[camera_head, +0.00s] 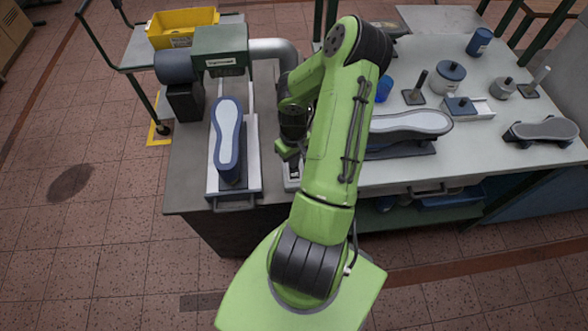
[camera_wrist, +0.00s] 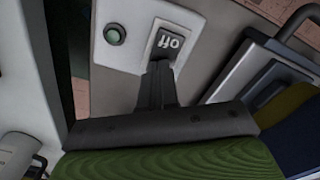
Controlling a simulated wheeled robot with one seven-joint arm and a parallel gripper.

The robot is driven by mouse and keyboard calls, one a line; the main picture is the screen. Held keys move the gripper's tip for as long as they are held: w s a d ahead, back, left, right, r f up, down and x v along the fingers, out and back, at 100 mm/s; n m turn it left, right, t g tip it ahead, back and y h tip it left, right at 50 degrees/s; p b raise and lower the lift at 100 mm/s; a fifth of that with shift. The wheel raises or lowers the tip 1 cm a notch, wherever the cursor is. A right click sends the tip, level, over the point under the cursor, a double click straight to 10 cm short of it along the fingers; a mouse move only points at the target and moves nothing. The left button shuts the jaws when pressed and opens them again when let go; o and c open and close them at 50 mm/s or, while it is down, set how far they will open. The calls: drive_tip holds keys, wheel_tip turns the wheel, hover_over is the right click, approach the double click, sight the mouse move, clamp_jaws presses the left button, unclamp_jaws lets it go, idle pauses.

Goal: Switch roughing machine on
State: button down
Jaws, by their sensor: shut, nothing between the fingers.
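The roughing machine (camera_head: 221,50) stands on the left bench, with a dark green head and a grey motor. A shoe last (camera_head: 227,133) with a pale sole is on its carriage. In the wrist view a light grey switch box (camera_wrist: 133,46) bears a dark rocker switch (camera_wrist: 170,42) marked "off", upside down in the picture, and a round green lamp (camera_wrist: 114,34). My gripper (camera_wrist: 159,70) is shut and empty, its fingertips at the lower edge of the switch. I cannot tell whether they touch it. In the head view my gripper (camera_head: 289,152) is over the switch box (camera_head: 293,172), partly hiding it.
A yellow bin (camera_head: 182,27) sits on a cart at the back left. Right of my arm, another shoe last (camera_head: 410,123) lies on a stand on the white table (camera_head: 475,145), with pots, a blue cup (camera_head: 384,88) and tools. The floor at left is clear.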

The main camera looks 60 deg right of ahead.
drive_tip(key=shift+f, duration=0.2)
wheel_tip(320, 180, up, 7)
drive_tip(key=p, duration=0.5)
drive_tip(key=shift+r, duration=0.15)
idle(0.4)
drive_tip(key=w+a+r+n+t+h, duration=0.1)
drive_tip(key=w+a+r, duration=0.3)
drive_tip(key=r, duration=0.5)
drive_tip(key=w+a+r+n+h, duration=0.1)
drive_tip(key=a+r+h, duration=0.1)
drive_tip(key=a+r, duration=0.5)
drive_tip(key=s+a+r+n+t+y, duration=0.1)
drive_tip(key=s+a+r+t, duration=0.1)
drive_tip(key=s+a+r, duration=0.3)
drive_tip(key=s+a+r+t+y+b, duration=0.1)
drive_tip(key=s+a+r, duration=0.4)
drive_tip(key=a, duration=0.5)
wheel_tip(320, 180, up, 3)
drive_tip(key=shift+a+f+n+t+y, duration=0.15)
drive_tip(key=shift+a+n+t+y, duration=0.3)
drive_tip(key=shift+t, duration=0.35)
